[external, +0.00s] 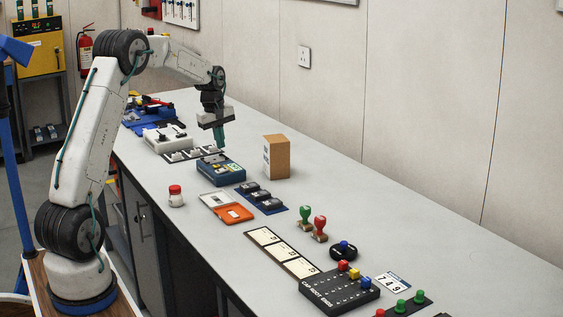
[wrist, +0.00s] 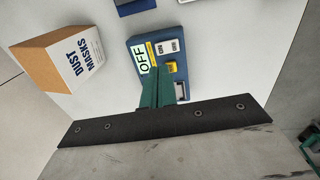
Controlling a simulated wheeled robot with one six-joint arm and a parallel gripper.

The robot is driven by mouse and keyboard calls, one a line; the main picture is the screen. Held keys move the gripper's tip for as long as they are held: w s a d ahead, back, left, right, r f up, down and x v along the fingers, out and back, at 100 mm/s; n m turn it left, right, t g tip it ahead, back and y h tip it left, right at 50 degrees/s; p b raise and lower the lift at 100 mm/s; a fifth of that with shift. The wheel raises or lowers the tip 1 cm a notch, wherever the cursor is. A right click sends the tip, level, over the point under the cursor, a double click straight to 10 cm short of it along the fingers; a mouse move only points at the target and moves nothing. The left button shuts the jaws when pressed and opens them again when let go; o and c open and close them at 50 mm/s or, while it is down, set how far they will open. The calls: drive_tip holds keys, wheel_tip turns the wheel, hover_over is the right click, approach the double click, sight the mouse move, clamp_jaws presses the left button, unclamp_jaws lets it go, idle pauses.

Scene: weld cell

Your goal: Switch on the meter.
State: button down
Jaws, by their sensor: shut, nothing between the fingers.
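The meter is a blue box (external: 222,172) on the bench, in the external view just below my gripper. In the wrist view the meter (wrist: 134,43) shows a label reading OFF, a yellow part and small white-marked parts on its top face. My gripper (external: 219,146) has dark green fingers pointing down over the meter's far edge. In the wrist view the gripper fingers (wrist: 157,88) are together and empty, and they cover part of the meter's lower face. Whether the fingertips touch the meter I cannot tell.
A cardboard box of dust masks (external: 276,157) stands right of the meter; it is left in the wrist view (wrist: 62,56). A white device (external: 167,138) is behind. A blue tray (external: 262,198) and an orange case (external: 234,213) lie in front.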

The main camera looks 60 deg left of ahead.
sight(224, 168)
drive_tip(key=f, duration=0.4)
drive_tip(key=w+f, duration=0.1)
drive_tip(key=f, duration=0.2)
drive_tip(key=shift+f, duration=0.15)
drive_tip(key=shift+w+f+g, duration=0.15)
drive_tip(key=shift+f+g, duration=0.05)
drive_tip(key=shift+g, duration=0.2)
drive_tip(key=shift+s, duration=0.2)
drive_tip(key=shift+s+r, duration=0.1)
drive_tip(key=shift+s, duration=0.6)
drive_tip(key=shift+r, duration=0.15)
wheel_tip(224, 168, up, 14)
drive_tip(key=s, duration=0.1)
drive_tip(key=shift+s, duration=0.2)
